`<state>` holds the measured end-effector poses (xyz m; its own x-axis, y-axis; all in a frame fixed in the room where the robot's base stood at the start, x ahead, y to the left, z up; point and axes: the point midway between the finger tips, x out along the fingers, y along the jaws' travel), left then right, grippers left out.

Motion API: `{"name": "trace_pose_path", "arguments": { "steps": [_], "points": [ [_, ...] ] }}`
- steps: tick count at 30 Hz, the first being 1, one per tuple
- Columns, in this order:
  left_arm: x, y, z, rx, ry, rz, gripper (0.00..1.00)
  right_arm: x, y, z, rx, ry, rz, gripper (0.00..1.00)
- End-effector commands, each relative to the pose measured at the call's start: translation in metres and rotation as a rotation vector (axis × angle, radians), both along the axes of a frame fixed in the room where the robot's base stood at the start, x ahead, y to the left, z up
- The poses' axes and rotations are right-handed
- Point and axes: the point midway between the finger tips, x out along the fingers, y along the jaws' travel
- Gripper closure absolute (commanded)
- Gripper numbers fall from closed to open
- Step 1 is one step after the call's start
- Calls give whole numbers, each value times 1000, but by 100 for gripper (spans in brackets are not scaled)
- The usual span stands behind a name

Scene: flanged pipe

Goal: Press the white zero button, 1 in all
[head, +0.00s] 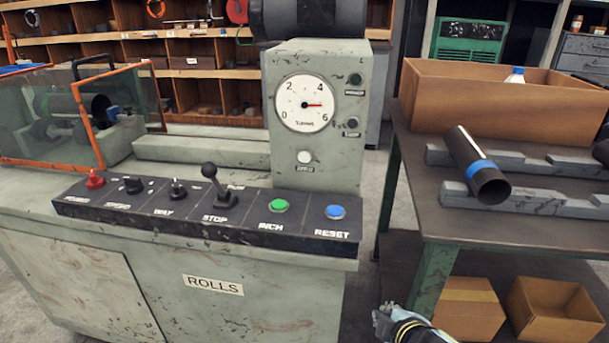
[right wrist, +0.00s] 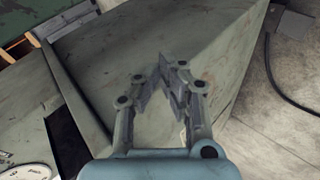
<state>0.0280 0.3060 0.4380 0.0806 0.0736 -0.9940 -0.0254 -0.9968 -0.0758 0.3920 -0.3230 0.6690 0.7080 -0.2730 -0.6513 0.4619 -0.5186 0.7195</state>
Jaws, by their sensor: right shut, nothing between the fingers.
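The white button (head: 304,157) is on the front of the grey-green gauge housing (head: 338,145), below the round dial (head: 304,103). Its label is too small to read surely. The dial's red needle points right, between 4 and 6. My right gripper (head: 381,314) shows at the bottom of the head view, below and right of the button and well apart from it. In the right wrist view its fingers (right wrist: 168,75) are shut with nothing between them. The button cannot be made out there. My left gripper is not in view.
A black control panel (head: 155,212) with a lever (head: 213,180), a green button (head: 279,205) and a blue button (head: 335,212) lies below the housing. At right a table (head: 450,222) holds a wooden box (head: 490,105) and a dark pipe (head: 478,165) on grey supports.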

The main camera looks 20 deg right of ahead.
Motion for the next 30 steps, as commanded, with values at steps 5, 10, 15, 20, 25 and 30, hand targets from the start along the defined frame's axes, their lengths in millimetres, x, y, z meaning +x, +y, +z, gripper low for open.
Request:
{"name": "trace_pose_path", "arguments": {
  "steps": [5, 10, 15, 20, 25, 30],
  "points": [
    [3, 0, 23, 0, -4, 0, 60, 52, -5, 113, -204, -143, 85, 100],
    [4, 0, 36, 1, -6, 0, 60, 87, -4, 198, -427, -254, 177, 100],
    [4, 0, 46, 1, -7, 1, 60, 123, 13, 265, -716, -347, 335, 100],
    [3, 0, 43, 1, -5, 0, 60, 161, 70, 246, -1019, -378, 685, 100],
    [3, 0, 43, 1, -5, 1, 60, 174, 112, 226, -1192, -396, 934, 100],
    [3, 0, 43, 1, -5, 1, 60, 176, 124, 218, -1239, -401, 1012, 100]
  ]
}}
